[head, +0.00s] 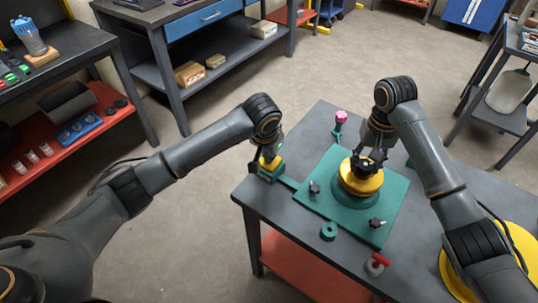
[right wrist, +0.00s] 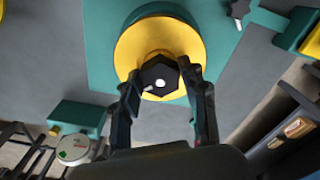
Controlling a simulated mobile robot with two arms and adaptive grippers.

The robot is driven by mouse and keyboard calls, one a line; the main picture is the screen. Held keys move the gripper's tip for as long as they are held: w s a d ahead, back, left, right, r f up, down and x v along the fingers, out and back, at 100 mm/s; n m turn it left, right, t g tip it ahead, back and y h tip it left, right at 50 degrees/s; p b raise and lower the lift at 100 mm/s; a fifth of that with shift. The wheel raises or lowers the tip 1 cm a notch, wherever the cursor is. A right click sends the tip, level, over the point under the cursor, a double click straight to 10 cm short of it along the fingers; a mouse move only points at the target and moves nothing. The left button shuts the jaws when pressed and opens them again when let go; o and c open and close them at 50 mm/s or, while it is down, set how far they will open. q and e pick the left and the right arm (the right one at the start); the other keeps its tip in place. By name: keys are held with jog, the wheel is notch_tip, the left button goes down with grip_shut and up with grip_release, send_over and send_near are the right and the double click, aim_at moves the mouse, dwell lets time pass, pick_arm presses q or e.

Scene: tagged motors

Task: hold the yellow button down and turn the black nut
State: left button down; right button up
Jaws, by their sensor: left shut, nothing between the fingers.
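The yellow button (head: 270,163) sits on a small green box (head: 264,174) at the table's left edge in the head view. My left gripper (head: 268,154) is shut and empty, pointing down on the button, and partly hides it. How far the button is pressed cannot be seen. The black nut (right wrist: 158,75) is six-sided, with a pale centre, on top of a round yellow hub (right wrist: 168,38) on a green plate (head: 388,213). My right gripper (right wrist: 160,80) has one finger on each side of the nut, closed against it. It also shows above the hub in the head view (head: 365,158).
Black star knobs (head: 315,188) (head: 377,223) stand on the plate. A pink-topped post (head: 341,118) stands behind it. A green ring (head: 328,231) and a red and grey part (head: 376,264) lie on the front of the grey table (head: 288,230). A large yellow disc (head: 455,276) is at right.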

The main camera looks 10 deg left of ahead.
pick_arm(q)
jog(key=shift+f, duration=0.1)
pick_arm(e)
jog(key=shift+a+m, duration=0.1)
jog(key=shift+m, duration=0.9)
jog(key=shift+c, duration=0.5)
jog(key=m, duration=0.4)
jog(key=shift+m, duration=0.4)
jog(key=m, duration=0.4)
jog(key=shift+m, duration=0.4)
jog(key=m, duration=0.3)
jog(key=shift+c, duration=0.4)
jog(key=o, duration=1.3)
jog(key=shift+c, duration=0.2)
